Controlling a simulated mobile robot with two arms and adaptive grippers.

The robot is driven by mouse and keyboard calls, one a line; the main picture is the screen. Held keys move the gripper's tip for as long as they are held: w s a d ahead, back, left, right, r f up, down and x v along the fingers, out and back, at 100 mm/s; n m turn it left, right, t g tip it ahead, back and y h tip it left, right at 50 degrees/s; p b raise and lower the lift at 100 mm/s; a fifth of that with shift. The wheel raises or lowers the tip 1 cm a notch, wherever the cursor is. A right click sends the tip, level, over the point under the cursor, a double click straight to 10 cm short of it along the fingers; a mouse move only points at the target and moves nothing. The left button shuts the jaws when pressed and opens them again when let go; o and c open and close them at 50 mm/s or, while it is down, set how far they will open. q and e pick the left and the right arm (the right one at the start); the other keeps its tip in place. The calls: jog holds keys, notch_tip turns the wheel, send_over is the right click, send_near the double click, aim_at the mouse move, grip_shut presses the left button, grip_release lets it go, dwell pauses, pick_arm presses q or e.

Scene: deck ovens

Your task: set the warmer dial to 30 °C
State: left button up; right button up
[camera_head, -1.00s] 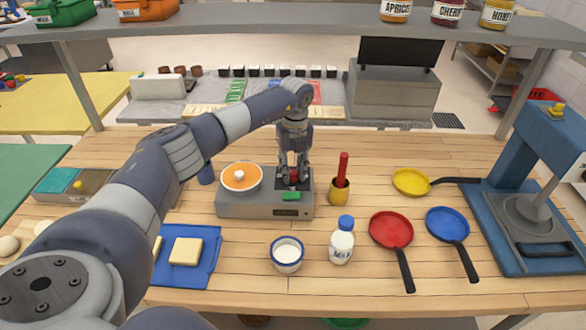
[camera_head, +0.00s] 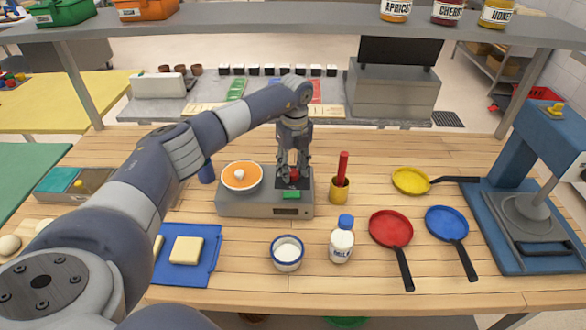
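The warmer (camera_head: 240,205) is a grey box on the wooden table, with an orange-topped round piece (camera_head: 241,176) on its left, a green button (camera_head: 291,195) and a small dark display (camera_head: 286,211) on its front right. The display's reading is too small to tell. The red dial (camera_head: 294,174) shows between the fingers of my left gripper (camera_head: 294,176), which points straight down over it. The fingers are on both sides of the dial; whether they press on it is hard to see. My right gripper is out of view.
A yellow cup (camera_head: 339,191) with a red-handled tool stands just right of the warmer. A milk bottle (camera_head: 341,243) and a white bowl (camera_head: 287,254) stand in front. Red (camera_head: 391,229), blue (camera_head: 447,224) and yellow (camera_head: 410,181) pans lie to the right. A shelf (camera_head: 300,20) spans above the back.

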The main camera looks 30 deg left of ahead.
aim_at(294, 171)
pick_arm(q)
jog(key=shift+f, duration=0.1)
notch_tip(294, 171, up, 12)
dwell(0.7)
jog(key=shift+w+d, duration=0.1)
jog(key=shift+d, duration=0.05)
